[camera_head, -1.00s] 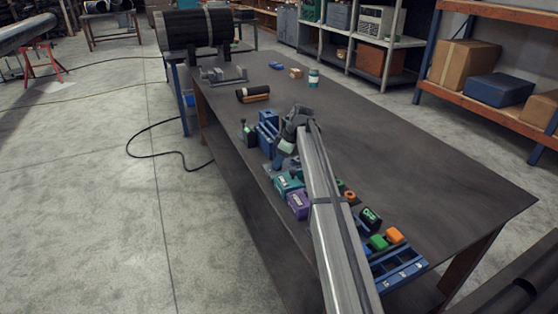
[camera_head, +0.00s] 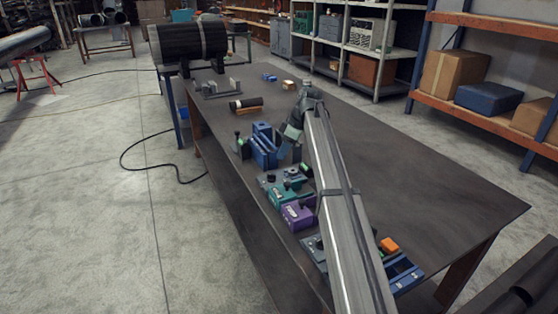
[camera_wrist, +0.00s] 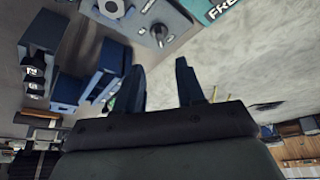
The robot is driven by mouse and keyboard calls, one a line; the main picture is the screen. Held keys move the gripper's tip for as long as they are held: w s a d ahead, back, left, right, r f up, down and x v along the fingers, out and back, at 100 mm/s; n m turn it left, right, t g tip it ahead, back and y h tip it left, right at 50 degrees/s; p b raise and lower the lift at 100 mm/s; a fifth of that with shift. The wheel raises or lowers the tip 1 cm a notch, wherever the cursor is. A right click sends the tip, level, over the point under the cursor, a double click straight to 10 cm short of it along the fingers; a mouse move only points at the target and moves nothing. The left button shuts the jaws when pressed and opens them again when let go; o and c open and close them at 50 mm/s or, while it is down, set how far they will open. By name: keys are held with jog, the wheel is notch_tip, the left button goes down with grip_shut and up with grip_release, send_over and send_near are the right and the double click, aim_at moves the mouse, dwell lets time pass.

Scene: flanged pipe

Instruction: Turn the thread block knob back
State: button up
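My gripper (camera_head: 284,154) hangs beside the blue blocks over the left edge of the bench. In the wrist view its two fingers (camera_wrist: 160,88) stand apart with nothing between them. A grey block (camera_head: 290,178) with small knob-like parts sits just in front of it. In the wrist view a dark knob (camera_wrist: 159,31) stands on a grey plate near the top, apart from the fingers. A teal block (camera_head: 281,193) and a purple block (camera_head: 297,215) sit nearer. I cannot tell from the labels which is the thread block.
Blue blocks (camera_head: 264,146) stand close to the gripper; their blue parts (camera_wrist: 85,85) lie left of the fingers in the wrist view. A dark cylinder (camera_head: 246,104) lies farther back. The right side of the bench (camera_head: 420,180) is clear.

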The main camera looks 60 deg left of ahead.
jog(key=shift+v, duration=1.4)
